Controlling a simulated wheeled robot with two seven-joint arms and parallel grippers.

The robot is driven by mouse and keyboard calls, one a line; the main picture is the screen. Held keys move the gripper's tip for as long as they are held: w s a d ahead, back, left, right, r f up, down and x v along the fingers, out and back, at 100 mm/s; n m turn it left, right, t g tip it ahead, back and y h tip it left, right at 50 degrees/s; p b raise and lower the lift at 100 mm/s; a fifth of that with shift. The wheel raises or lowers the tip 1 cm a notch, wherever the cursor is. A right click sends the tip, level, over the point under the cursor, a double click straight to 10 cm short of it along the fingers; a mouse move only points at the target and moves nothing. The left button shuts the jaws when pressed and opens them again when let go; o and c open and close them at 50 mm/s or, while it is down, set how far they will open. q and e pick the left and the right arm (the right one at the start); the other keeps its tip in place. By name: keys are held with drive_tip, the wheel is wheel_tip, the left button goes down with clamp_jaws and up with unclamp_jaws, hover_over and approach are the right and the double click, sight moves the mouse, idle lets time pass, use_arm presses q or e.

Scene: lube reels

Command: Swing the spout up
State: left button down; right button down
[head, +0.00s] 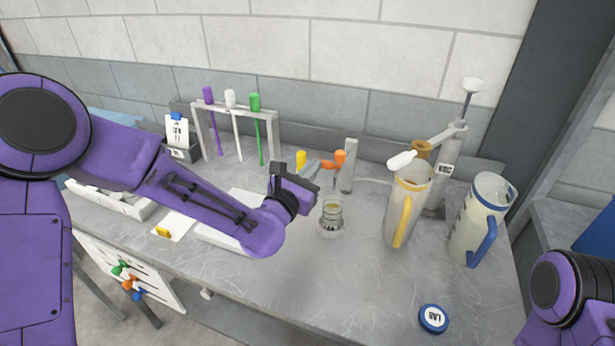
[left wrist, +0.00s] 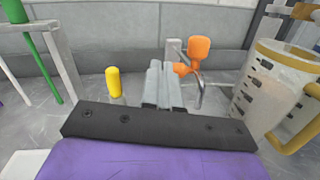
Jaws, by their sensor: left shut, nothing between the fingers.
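An orange-ended fitting (head: 338,160) stands at the middle of the bench beside a grey post (head: 348,165). In the left wrist view the orange piece (left wrist: 199,52) sits on a bent metal tube (left wrist: 200,88) that looks like the spout. My left gripper (head: 314,167) is just left of the orange piece. Its fingers (left wrist: 162,84) are shut with nothing between them. A small gap seems to show between fingertips and orange piece; contact is unclear. A small glass jar (head: 331,216) stands below. My right arm shows at the lower right, its gripper out of view.
A yellow-handled jug (head: 408,215) and a blue-handled jug (head: 478,220) stand on the right, by a grey pump (head: 447,160). A rack (head: 236,110) with coloured rods stands behind left. A blue-rimmed lid (head: 433,318) lies in front. The front middle bench is clear.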

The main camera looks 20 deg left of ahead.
use_arm(q)
drive_tip(key=w+r+p, duration=0.2)
drive_tip(key=w+r, duration=0.4)
drive_tip(key=r, duration=0.4)
drive_tip(key=shift+d+r+p, duration=0.3)
drive_tip(key=shift+r, duration=0.05)
idle(1.0)
